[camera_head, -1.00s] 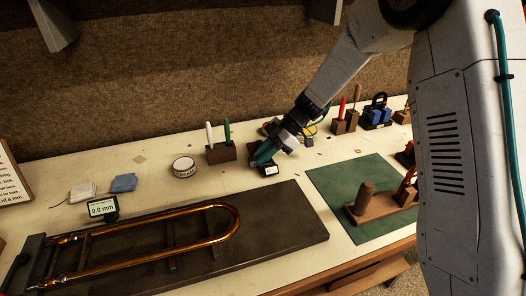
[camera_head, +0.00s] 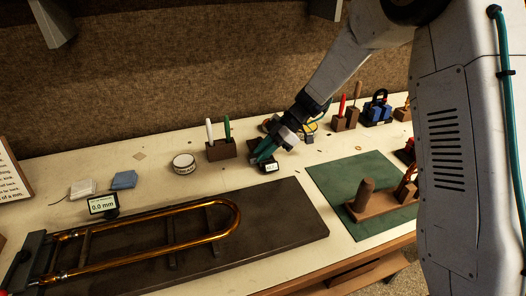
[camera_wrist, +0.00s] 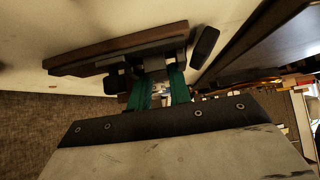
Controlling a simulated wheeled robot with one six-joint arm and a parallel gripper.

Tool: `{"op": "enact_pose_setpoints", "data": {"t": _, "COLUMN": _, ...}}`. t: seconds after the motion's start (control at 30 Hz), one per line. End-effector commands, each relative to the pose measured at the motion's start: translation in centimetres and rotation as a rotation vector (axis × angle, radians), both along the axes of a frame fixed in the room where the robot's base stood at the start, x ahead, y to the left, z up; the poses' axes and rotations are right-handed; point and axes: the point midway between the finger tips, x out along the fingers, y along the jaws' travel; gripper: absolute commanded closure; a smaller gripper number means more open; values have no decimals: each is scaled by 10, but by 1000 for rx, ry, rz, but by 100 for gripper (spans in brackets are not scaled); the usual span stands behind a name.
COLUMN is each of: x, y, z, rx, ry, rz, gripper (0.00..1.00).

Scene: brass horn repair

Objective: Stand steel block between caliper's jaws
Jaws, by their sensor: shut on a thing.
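My gripper (camera_head: 264,151) reaches down at the caliper (camera_head: 270,166), a dark tool with a small lit display, near the middle of the bench. In the wrist view, my gripper's green fingers (camera_wrist: 159,92) are closed around a small pale piece, the steel block (camera_wrist: 160,88), which is mostly hidden between them. The caliper (camera_wrist: 125,57) shows there as a grey bar with dark jaws along a brown wooden base, right at the fingertips. I cannot tell whether the block touches the jaws or how upright it stands.
A holder (camera_head: 221,150) with white and green handled tools and a tape roll (camera_head: 184,164) stand to the left. A brass slide (camera_head: 165,243) lies on a dark board in front. A green mat (camera_head: 350,180) with a wooden stand is at right. Tool holders (camera_head: 345,120) stand behind.

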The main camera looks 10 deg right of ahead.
Motion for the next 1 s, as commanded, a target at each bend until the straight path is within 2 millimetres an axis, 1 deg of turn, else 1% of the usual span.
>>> {"op": "enact_pose_setpoints", "data": {"t": 0.03, "x": -1, "y": 0, "z": 0, "rx": 1, "ry": 2, "rz": 1, "gripper": 75}}
{"op": "enact_pose_setpoints", "data": {"t": 0.1, "x": -1, "y": 0, "z": 0, "rx": 1, "ry": 2, "rz": 1, "gripper": 60}}
{"op": "enact_pose_setpoints", "data": {"t": 0.37, "x": -1, "y": -3, "z": 3, "rx": 1, "ry": 3, "rz": 1, "gripper": 60}}
{"op": "enact_pose_setpoints", "data": {"t": 0.5, "x": 3, "y": -18, "z": 17, "rx": 1, "ry": 1, "rz": -1, "gripper": 60}}
{"op": "enact_pose_setpoints", "data": {"t": 0.53, "x": 4, "y": -23, "z": 21, "rx": 1, "ry": 1, "rz": -2, "gripper": 58}}
{"op": "enact_pose_setpoints", "data": {"t": 0.57, "x": 5, "y": -27, "z": 25, "rx": 1, "ry": 0, "rz": -4, "gripper": 55}}
{"op": "enact_pose_setpoints", "data": {"t": 0.7, "x": 9, "y": -42, "z": 41, "rx": 0, "ry": -1, "rz": -3, "gripper": 55}}
{"op": "enact_pose_setpoints", "data": {"t": 0.83, "x": 11, "y": -51, "z": 50, "rx": -1, "ry": -1, "rz": -1, "gripper": 55}}
{"op": "enact_pose_setpoints", "data": {"t": 1.0, "x": 12, "y": -55, "z": 55, "rx": 0, "ry": -1, "rz": -1, "gripper": 55}}
